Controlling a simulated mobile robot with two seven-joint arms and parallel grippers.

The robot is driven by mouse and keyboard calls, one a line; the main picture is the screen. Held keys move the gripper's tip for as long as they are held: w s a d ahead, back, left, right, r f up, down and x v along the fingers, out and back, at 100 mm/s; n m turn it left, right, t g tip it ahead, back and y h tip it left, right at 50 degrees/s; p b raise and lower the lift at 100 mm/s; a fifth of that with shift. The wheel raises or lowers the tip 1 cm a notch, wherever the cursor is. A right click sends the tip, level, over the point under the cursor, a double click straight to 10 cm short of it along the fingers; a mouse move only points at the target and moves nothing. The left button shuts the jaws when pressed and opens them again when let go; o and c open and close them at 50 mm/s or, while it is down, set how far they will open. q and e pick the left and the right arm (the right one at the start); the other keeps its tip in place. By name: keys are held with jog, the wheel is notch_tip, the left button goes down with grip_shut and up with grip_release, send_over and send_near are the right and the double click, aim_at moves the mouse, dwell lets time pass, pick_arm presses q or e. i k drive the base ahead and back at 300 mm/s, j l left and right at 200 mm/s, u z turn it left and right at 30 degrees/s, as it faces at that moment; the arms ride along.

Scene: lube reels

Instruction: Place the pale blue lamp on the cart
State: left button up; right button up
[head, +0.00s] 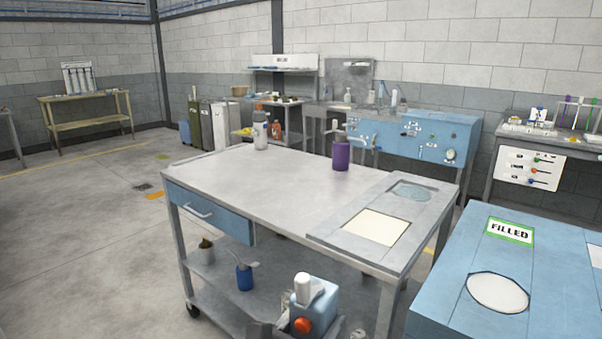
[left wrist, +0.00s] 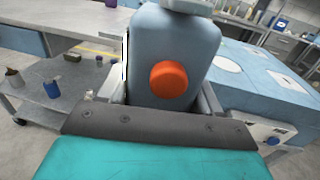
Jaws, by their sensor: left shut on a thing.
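The pale blue lamp (head: 323,302) has an orange round knob and a white top, and is upright near the bottom of the head view. It fills the middle of the left wrist view (left wrist: 165,55). My left gripper (head: 298,329) is shut on it, with a finger at each side in the wrist view (left wrist: 163,98). The grey metal cart (head: 255,183) has a blue drawer and a lower shelf (head: 212,290). The lamp shows in front of the cart's near side, below the top's level in the picture. My right gripper is in neither view.
A purple bottle (head: 341,155) and a white bottle (head: 261,135) stand at the top's far edge. The top's middle is bare. A blue bench (head: 440,290) stands right.

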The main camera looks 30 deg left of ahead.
aim_at(258, 183)
jog(key=j+z, duration=0.55)
jog(key=j, duration=0.15)
jog(key=j+z, duration=0.25)
jog(key=j, duration=0.5)
jog(key=k+j, duration=0.1)
jog(key=j, duration=0.4)
jog(key=k+j, duration=0.1)
jog(key=j, duration=0.45)
jog(key=k+j+z, duration=0.1)
jog(key=j, duration=0.4)
